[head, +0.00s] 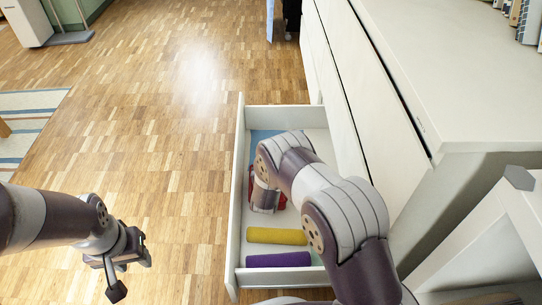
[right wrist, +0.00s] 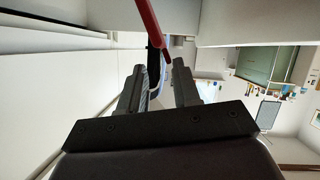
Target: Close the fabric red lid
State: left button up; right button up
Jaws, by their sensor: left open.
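A red thing (head: 282,200), which seems to be part of the fabric lid or its box, shows in the open drawer in the head view, mostly hidden by my right arm. In the right wrist view a red edge (right wrist: 148,22) slants down from the top to just beyond the fingertips. My right gripper (right wrist: 162,72) is open, its two fingers apart; I cannot tell whether it touches the red edge. In the head view the right gripper is hidden behind its own arm. My left gripper (head: 126,268) is open and empty over the floor, left of the drawer.
The open white drawer (head: 239,170) also holds a yellow roll (head: 277,236), a purple roll (head: 278,260) and something flat and blue (head: 258,145). The white cabinet (head: 455,70) stands right. The wooden floor (head: 165,140) left of the drawer is clear.

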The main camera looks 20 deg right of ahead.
jog(key=p+v, duration=0.4)
jog(key=v, duration=0.6)
